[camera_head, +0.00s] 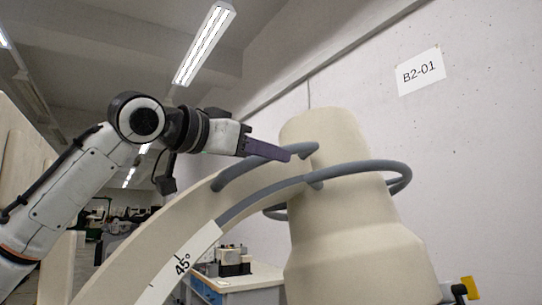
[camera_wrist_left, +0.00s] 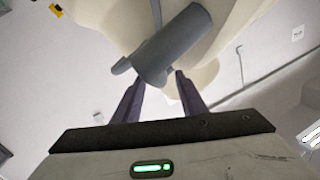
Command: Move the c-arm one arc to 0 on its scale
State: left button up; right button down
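The c-arm is a cream arc (camera_head: 150,250) with a white scale strip (camera_head: 205,240) reading 45°, joined to a thick cream housing (camera_head: 350,230). Its pointer and 0 mark cannot be made out. A grey handle bar (camera_head: 235,171) stands off the arc, and a longer grey rail (camera_head: 262,193) curves around the housing. My left gripper (camera_head: 288,155) has its purple fingers at the handle's upper end. In the left wrist view, the fingers (camera_wrist_left: 160,76) are apart, with a grey bar (camera_wrist_left: 175,45) across their tips; firm contact cannot be told. My right gripper is not in view.
A concrete wall with a B2-01 sign (camera_head: 421,72) rises behind the housing. A bench (camera_head: 240,279) with small equipment stands low in the background. A yellow-tipped part (camera_head: 470,287) sticks out at lower right. Cream panels (camera_head: 22,160) stand at far left behind my arm.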

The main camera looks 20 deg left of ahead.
pick_arm(q)
jog(key=b+v, duration=0.1)
jog(key=v, duration=0.7)
jog(key=shift+s, duration=0.35)
jog(key=shift+a, duration=0.1)
dwell(0.3)
